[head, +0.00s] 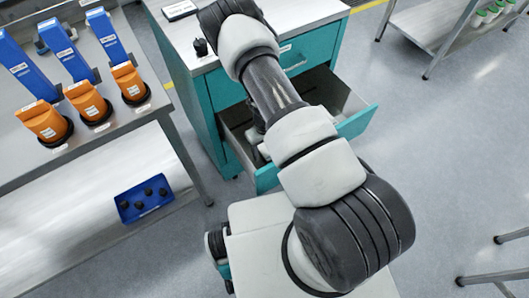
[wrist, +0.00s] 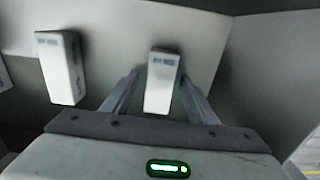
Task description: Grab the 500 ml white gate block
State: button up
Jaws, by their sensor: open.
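In the wrist view, two white blocks with small dark labels are inside the drawer; the labels are too blurred to read, so I cannot tell which is the 500 ml gate block. My gripper (wrist: 160,78) is open, with one finger on each side of the right white block (wrist: 161,88). A gap shows beside each finger, and the block's lower end is close to the gripper's palm. The left white block (wrist: 60,68) stands apart, outside the left finger. In the head view, my arm reaches down into the open teal drawer (head: 358,121) and hides most of its inside.
The drawer belongs to a teal cabinet (head: 203,100) with a light top. The drawer's grey walls (wrist: 265,70) are close around my gripper. A steel bench (head: 115,68) with orange and blue units is at left, and a blue tray (head: 145,200) with black parts is on its lower shelf.

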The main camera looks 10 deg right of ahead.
jog(key=shift+c, duration=0.3)
jog(key=c, duration=1.1)
jog(key=shift+c, duration=0.2)
